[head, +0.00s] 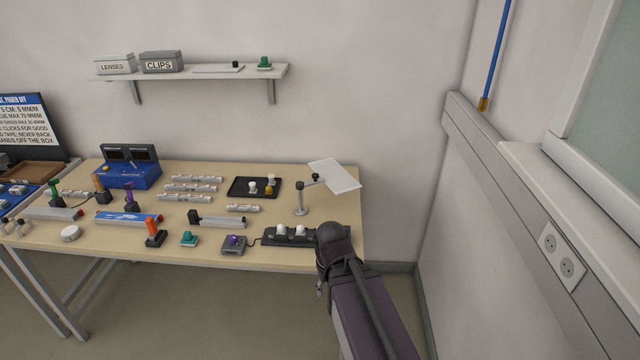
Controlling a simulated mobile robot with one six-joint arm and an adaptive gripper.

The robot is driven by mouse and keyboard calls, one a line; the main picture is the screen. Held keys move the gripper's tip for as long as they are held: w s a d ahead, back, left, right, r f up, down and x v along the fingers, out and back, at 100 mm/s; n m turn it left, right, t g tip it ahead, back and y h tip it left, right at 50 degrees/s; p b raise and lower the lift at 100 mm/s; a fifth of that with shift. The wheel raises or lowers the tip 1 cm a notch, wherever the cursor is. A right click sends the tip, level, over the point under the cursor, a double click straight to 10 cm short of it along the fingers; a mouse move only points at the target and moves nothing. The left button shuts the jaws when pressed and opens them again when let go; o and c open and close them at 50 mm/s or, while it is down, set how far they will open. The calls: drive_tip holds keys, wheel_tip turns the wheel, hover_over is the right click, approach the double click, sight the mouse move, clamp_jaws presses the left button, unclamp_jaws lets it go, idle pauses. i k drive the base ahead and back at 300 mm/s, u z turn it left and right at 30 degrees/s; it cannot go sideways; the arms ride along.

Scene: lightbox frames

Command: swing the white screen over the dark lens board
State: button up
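The white screen (335,177) is a flat pale panel at the back right of the table. It sits on a short jointed arm on a grey post (301,199) and reaches past the table's right edge. A flat black board (241,187) with small white and yellow pieces on it lies left of the post. A longer dark block (268,239) with white round tops lies at the front right. I cannot tell for certain which is the lens board; the screen is over neither. My purple and dark arm rises at the lower right; my gripper's fingers cannot be made out.
The wooden table (210,232) holds several white strips, coloured stands and a blue box (128,172). A shelf (215,73) with two labelled boxes hangs above. A wall (400,200) stands behind. The floor right of the table is clear.

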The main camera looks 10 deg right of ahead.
sight(331, 173)
drive_tip(key=u, duration=0.2)
drive_tip(key=k, duration=0.25)
drive_tip(key=z, duration=0.6)
drive_tip(key=i, duration=1.2)
drive_tip(key=u, duration=0.4)
